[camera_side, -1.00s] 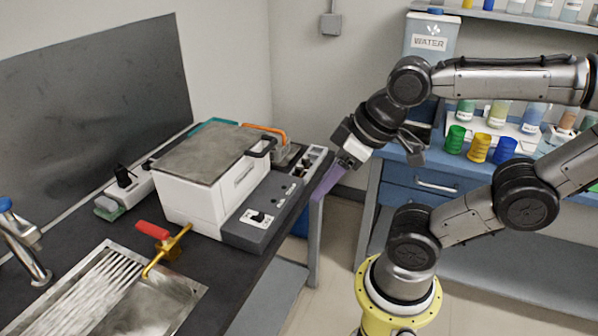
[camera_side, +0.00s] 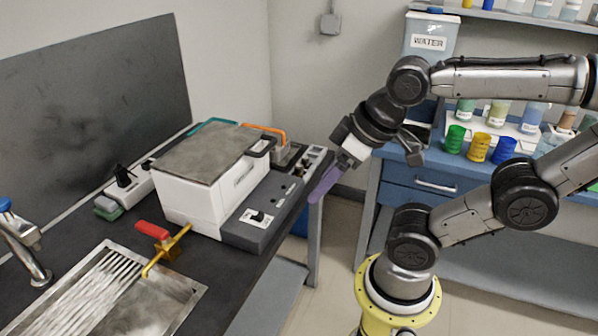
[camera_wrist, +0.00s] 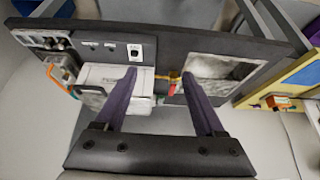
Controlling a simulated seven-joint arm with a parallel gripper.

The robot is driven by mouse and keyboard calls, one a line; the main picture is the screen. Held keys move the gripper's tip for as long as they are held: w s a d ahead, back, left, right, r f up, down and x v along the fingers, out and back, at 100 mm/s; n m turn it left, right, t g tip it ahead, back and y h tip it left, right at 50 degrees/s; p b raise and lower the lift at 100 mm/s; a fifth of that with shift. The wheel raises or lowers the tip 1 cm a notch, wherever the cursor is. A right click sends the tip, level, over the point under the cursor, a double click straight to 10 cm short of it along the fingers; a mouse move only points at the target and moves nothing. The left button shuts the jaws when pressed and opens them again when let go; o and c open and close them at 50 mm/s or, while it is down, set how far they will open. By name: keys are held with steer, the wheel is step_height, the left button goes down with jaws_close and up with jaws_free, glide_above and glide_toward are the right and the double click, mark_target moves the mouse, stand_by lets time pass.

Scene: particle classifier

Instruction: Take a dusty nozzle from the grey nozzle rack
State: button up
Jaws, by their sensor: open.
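My gripper (camera_side: 316,192) is open and empty, with purple fingers pointing down and left beside the bench's right edge in the side view. Both fingers show apart in the wrist view (camera_wrist: 159,73). What looks like the grey nozzle rack (camera_side: 313,158) is a small slotted holder at the bench's back right corner, close behind and above the fingertips in the side view. It also shows at the upper left of the wrist view (camera_wrist: 45,40), well left of the fingers, with several small dark and pale pieces in it. I cannot tell which are dusty.
A white machine (camera_side: 205,195) with a grey lid and a dark control panel (camera_side: 262,208) stands left of my gripper. A metal sink (camera_side: 150,300) and red-handled brass tap (camera_side: 165,240) are in front. Colored cups (camera_side: 480,147) stand on the blue cabinet.

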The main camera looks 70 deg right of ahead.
steer(key=w+d+r+m+h, duration=0.1)
steer(key=w+d+r, duration=0.1)
steer(key=w, duration=0.3)
steer(key=w+d+r+m+t, duration=0.1)
steer(key=w+d, duration=0.1)
steer(key=w, duration=0.2)
steer(key=w+d+r+m+h, duration=0.1)
steer(key=w+d+r, duration=0.15)
steer(key=w, duration=0.25)
steer(key=m+g+h, duration=0.1)
steer(key=m+g, duration=0.3)
steer(key=m, duration=0.2)
glide_above(299, 166)
steer(key=s+a, duration=0.1)
step_height(299, 166, down, 23)
steer(key=shift+s+a+x, duration=0.15)
steer(key=shift+x, duration=1.15)
steer(key=shift+s+a+x, duration=0.1)
steer(key=shift+s+x, duration=0.05)
steer(key=shift+x, duration=1.15)
steer(key=shift+f, duration=0.15)
